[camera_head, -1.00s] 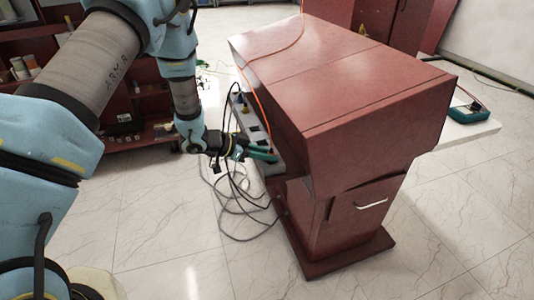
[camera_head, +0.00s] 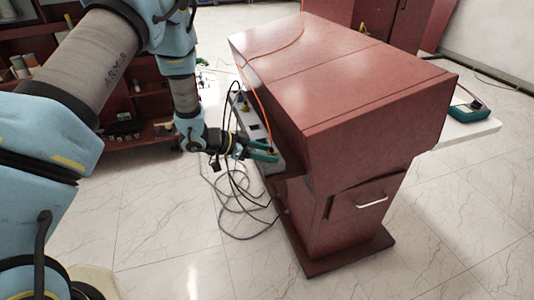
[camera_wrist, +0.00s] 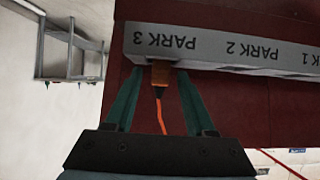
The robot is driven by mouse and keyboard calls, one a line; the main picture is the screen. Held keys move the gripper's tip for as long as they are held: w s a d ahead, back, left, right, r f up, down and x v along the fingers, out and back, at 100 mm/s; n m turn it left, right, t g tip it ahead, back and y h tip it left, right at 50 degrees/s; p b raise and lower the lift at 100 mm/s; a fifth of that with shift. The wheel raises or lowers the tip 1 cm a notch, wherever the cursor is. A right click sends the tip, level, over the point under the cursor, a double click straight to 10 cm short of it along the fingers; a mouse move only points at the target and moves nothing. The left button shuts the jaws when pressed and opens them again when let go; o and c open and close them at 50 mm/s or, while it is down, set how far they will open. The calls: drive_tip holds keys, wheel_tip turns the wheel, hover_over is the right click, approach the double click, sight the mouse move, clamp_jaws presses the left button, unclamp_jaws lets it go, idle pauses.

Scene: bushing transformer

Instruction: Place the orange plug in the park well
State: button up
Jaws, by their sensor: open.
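The orange plug (camera_wrist: 160,74) is at the face of the grey block under the label PARK 3 (camera_wrist: 165,42) in the wrist view. Its orange cable (camera_wrist: 161,118) trails back toward my gripper. The plug's front end is hidden, so I cannot tell how deep it sits in the well. My gripper (camera_wrist: 158,82) is open, with one green finger on each side of the plug and visible gaps between. In the head view, my gripper (camera_head: 262,152) is at the grey block on the cabinet's left side; the plug is too small to make out there.
The red cabinet (camera_head: 345,85) stands right of my arm. Black cables (camera_head: 234,172) hang beside my gripper and loop on the floor. An orange cable (camera_head: 262,57) runs over the cabinet top. PARK 2 (camera_wrist: 252,50) is beside PARK 3. The tiled floor in front is clear.

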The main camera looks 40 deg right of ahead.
drive_tip(key=b+v, duration=0.2)
drive_tip(key=v, duration=1)
drive_tip(key=w+a+r+n+t+y, duration=0.1)
drive_tip(key=w+a+r+n+t, duration=0.1)
drive_tip(key=w+a+n+t, duration=0.3)
drive_tip(key=w+a+r+n+t+y, duration=0.1)
drive_tip(key=w+a+r+t, duration=0.15)
drive_tip(key=w, duration=0.55)
drive_tip(key=w+a+r+n+t+y, duration=0.1)
drive_tip(key=w+a+n+t+y, duration=0.15)
drive_tip(key=a, duration=0.45)
drive_tip(key=w+a+r+n+t+y, duration=0.1)
drive_tip(key=a+r+n+y, duration=0.15)
drive_tip(key=a, duration=0.45)
drive_tip(key=s+a+n+g+y, duration=0.1)
drive_tip(key=s+a+n+y, duration=0.4)
drive_tip(key=a, duration=0.7)
drive_tip(key=s+a+r+n+g, duration=0.2)
drive_tip(key=s+a+n+g, duration=0.2)
drive_tip(key=s, duration=0.7)
drive_tip(key=shift+s+a+n+h, duration=0.3)
drive_tip(key=shift+a+n+h, duration=0.1)
drive_tip(key=shift+a+n, duration=0.15)
drive_tip(key=shift+o, duration=0.3)
